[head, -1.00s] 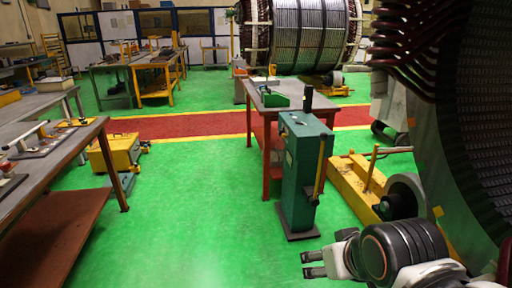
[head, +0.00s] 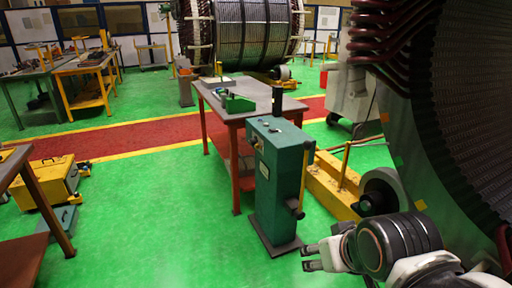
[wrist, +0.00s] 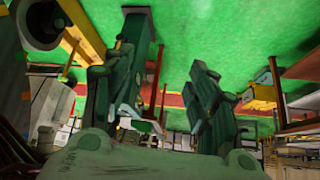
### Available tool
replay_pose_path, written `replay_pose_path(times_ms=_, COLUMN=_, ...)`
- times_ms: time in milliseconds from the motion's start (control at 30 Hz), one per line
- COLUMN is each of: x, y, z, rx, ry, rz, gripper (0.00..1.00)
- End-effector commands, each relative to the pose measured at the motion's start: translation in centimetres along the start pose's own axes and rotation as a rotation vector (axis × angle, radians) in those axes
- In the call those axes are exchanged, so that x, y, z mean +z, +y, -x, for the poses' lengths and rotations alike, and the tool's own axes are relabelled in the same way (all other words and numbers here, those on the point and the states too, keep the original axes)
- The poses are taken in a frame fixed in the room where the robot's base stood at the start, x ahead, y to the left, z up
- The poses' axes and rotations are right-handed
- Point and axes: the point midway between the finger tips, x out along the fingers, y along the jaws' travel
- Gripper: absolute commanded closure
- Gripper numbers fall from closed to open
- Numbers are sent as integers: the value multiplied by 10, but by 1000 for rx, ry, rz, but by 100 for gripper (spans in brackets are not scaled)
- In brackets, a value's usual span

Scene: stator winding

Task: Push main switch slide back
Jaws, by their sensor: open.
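A green machine cabinet (head: 278,185) stands upright on a dark floor plate, with small controls (head: 265,127) on its sloped top and a black post behind. I cannot tell which part is the main switch slide. My gripper (head: 309,257) is at the lower right of the head view, in front of the cabinet's right side and apart from it. Its fingers are spread and empty. In the wrist view, which is upside down, my gripper (wrist: 155,90) shows two separated fingers, with the cabinet (wrist: 142,42) behind the left one.
A red-legged table (head: 225,112) with a green tray (head: 238,104) stands behind the cabinet. A yellow beam (head: 330,185) and a large stator (head: 465,110) lie to the right. A yellow toolbox (head: 52,180) sits at the left. Green floor (head: 150,225) is clear in front.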

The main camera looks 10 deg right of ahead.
Motion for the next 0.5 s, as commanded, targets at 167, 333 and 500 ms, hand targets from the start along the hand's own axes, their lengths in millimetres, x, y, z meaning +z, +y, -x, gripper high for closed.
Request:
replay_pose_path(times_ms=167, x=-8, y=0, z=11, rx=0, ry=0, rz=0, gripper=97)
replay_pose_path(times_ms=333, x=-28, y=0, z=39, rx=0, ry=0, rz=0, gripper=100)
replay_pose_path(times_ms=500, x=-57, y=0, z=79, rx=0, ry=0, rz=0, gripper=100)
